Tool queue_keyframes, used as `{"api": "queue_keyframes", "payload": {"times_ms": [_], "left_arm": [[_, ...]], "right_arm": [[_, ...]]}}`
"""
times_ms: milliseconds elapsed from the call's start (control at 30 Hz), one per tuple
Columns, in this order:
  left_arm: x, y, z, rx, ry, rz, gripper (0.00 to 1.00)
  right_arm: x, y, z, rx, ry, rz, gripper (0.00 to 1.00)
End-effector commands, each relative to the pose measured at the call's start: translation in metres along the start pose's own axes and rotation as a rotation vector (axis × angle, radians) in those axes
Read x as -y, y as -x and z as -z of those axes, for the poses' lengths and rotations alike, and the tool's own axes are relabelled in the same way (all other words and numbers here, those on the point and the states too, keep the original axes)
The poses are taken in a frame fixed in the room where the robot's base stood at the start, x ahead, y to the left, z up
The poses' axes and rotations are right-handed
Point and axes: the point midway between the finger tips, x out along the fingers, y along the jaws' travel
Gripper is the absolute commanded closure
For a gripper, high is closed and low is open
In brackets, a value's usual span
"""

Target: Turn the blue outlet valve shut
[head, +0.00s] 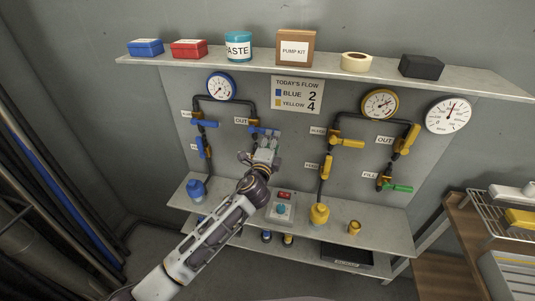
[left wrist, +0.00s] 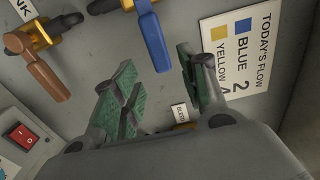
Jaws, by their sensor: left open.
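The blue outlet valve handle (head: 263,131) is on the right pipe of the blue-gauge loop, beside the OUT label (head: 241,121). In the head view it points roughly sideways to the right. My left gripper (head: 262,152) is just below it, open and empty. In the left wrist view the blue handle (left wrist: 153,38) hangs from a brass body at the top edge. Its free end lies near the gap between the green-padded fingers (left wrist: 157,72). I cannot tell whether they touch. My right gripper is not in view.
A brown handle (left wrist: 45,75) and a red switch (left wrist: 20,137) show in the wrist view. Other blue handles (head: 205,123) are to the left, yellow valves (head: 346,142) to the right. A shelf (head: 330,71) is above, and a ledge (head: 380,232) with a control box (head: 281,208) below.

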Motion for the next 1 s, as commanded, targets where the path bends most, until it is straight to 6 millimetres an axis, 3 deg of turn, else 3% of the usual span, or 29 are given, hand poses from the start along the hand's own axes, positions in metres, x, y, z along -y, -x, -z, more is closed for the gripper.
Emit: {"api": "queue_keyframes", "payload": {"times_ms": [500, 1000], "left_arm": [[-0.001, 0.05, 0.0, 0.0, -0.002, -0.001, 0.57], [-0.001, 0.06, 0.0, 0.0, -0.002, 0.0, 0.57]], "right_arm": [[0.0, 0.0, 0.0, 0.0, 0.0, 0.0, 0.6], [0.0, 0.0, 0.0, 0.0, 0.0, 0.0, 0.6]]}}
